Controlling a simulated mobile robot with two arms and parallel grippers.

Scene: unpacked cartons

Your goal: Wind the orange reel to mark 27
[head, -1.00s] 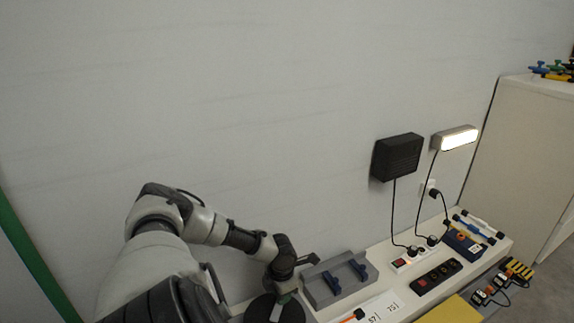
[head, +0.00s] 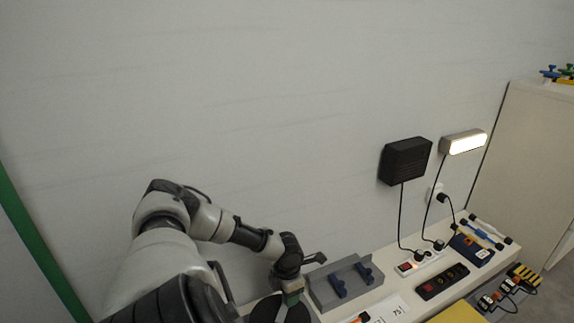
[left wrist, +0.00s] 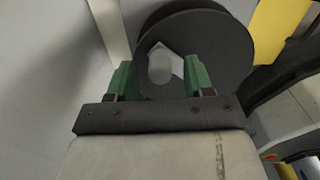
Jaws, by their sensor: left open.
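A dark reel disc (head: 262,310) lies at the bottom edge of the head view, on the bench and partly cut off. It also shows in the left wrist view (left wrist: 222,45), with a pale opening near its middle. An orange piece (head: 362,316) sits beside a white card with printed numbers (head: 392,308); I cannot read a 27. My left gripper (head: 291,297) is over the reel disc. In the left wrist view its green fingers (left wrist: 160,78) stand apart, with part of the disc showing between them; contact is unclear. My right gripper is not in view.
A grey holder (head: 346,282) with blue parts stands just right of my left gripper. A black box (head: 405,161) and a lit lamp (head: 463,142) are on the wall behind.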

